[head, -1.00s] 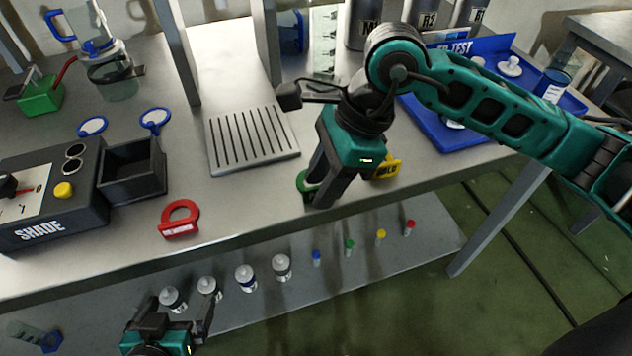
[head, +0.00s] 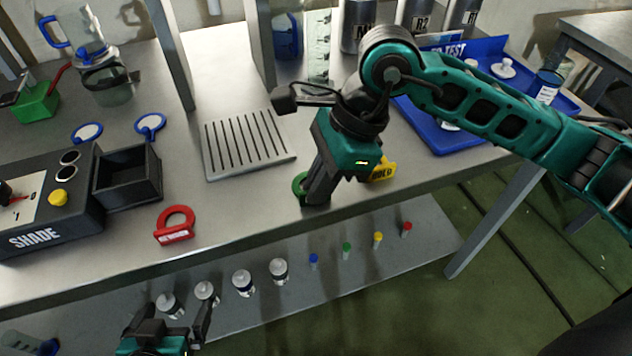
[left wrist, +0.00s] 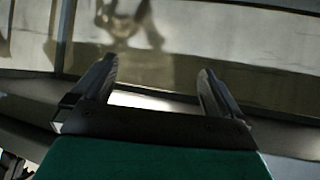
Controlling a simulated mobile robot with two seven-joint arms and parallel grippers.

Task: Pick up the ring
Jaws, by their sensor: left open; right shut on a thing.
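A green ring-shaped tag (head: 298,184) is at the front part of the bench, partly hidden by my right gripper (head: 316,199). That gripper points down and is shut on the green ring. My left gripper (head: 172,308) is open and empty, low in front of the bench. Its two spread fingers also show in the left wrist view (left wrist: 158,72).
A slotted metal plate (head: 247,142) lies behind the rings. A black control box (head: 48,205) with an open bin (head: 128,175) stands left. A blue tray (head: 445,130) is at right. Bottles (head: 243,283) and small coloured-capped vials (head: 346,251) stand on the lower shelf.

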